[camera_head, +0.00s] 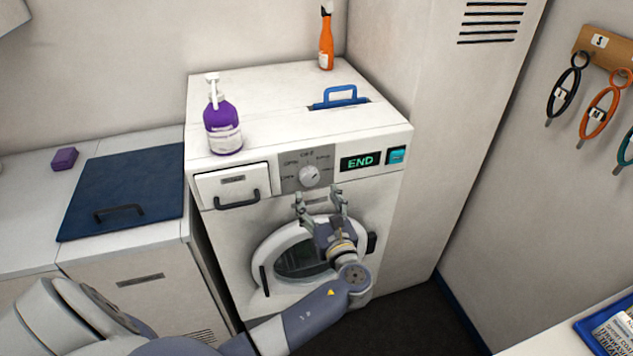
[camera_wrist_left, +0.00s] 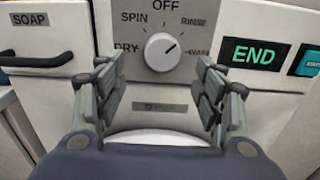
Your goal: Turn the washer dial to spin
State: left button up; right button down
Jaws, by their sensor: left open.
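The washer (camera_head: 230,235) stands at the centre of the head view. Its round white dial (camera_head: 309,176) is on a grey panel on the upper front. In the left wrist view the dial (camera_wrist_left: 162,52) is ringed by the labels OFF, RINSE, WASH, DRY and SPIN (camera_wrist_left: 134,17). My right gripper is out of view.
The display (camera_head: 360,161) reads END, with a teal button (camera_head: 397,156) beside it. The soap drawer (camera_head: 233,184) with a dark handle is left of the dial. The round door (camera_head: 270,245) is below. A purple pump bottle (camera_head: 222,128) stands on top.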

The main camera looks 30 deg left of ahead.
aim_at(311, 181)
pick_arm(q)
jog(key=p+x, duration=0.1)
jog(key=x, duration=0.5)
jog(key=shift+w, duration=0.25)
jog(key=c, duration=1.1)
